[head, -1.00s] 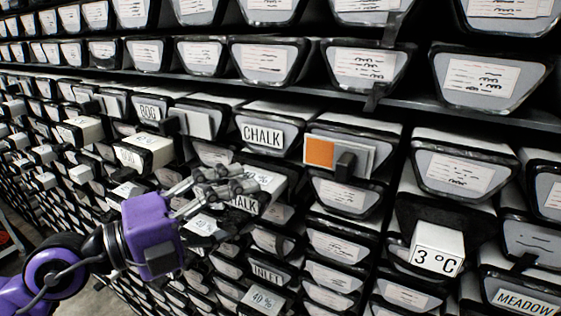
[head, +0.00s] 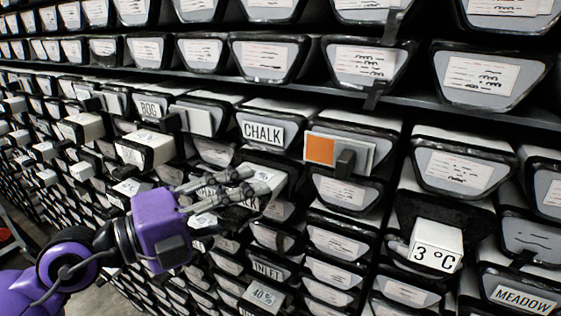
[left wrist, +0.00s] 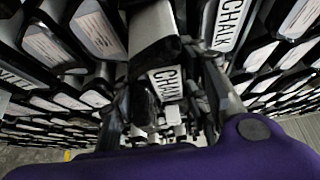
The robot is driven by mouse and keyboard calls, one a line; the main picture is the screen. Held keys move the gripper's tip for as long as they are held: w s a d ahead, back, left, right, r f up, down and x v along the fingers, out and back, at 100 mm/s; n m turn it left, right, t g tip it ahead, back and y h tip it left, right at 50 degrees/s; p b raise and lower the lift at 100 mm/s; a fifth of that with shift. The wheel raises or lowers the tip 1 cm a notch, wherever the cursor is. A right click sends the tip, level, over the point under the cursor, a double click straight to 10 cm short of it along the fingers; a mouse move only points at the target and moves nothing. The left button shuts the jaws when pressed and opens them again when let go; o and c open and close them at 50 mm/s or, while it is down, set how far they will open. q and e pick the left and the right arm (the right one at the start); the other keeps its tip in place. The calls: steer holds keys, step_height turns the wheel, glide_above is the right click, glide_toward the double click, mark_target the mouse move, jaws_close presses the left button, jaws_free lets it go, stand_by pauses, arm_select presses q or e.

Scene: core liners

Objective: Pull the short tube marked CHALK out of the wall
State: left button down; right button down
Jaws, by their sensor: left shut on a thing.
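The short tube marked CHALK (head: 282,178) sticks out of the wall near the middle of the head view, below a liner tray also marked CHALK (head: 262,131). My left gripper (head: 256,191) is shut on this tube, and its fingers cover most of the label. In the left wrist view the tube's white top and CHALK face (left wrist: 166,84) sit between the two dark fingers (left wrist: 176,100). How far the tube is out of its slot cannot be told. My right gripper is not in view.
Neighbouring fronts stand close around: a block with an orange patch (head: 320,150), a tube marked 3 °C (head: 437,245), one marked 40 % (head: 263,296), and a BOG front (head: 149,110). Several blocks jut out at the left. Free floor shows at the lower left.

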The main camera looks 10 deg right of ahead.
arm_select(q)
steer(key=shift+r, duration=0.2)
steer(key=shift+s+a+p, duration=0.3)
steer(key=shift+s+a, duration=0.5)
steer(key=shift+s, duration=0.25)
steer(key=shift+s+a+f, duration=0.1)
steer(key=shift+s+a, duration=0.6)
steer(key=shift+s, duration=0.35)
steer(key=s+a, duration=0.6)
steer(key=s, duration=0.2)
steer(key=shift+s+p, duration=0.15)
steer(key=shift+p, duration=0.2)
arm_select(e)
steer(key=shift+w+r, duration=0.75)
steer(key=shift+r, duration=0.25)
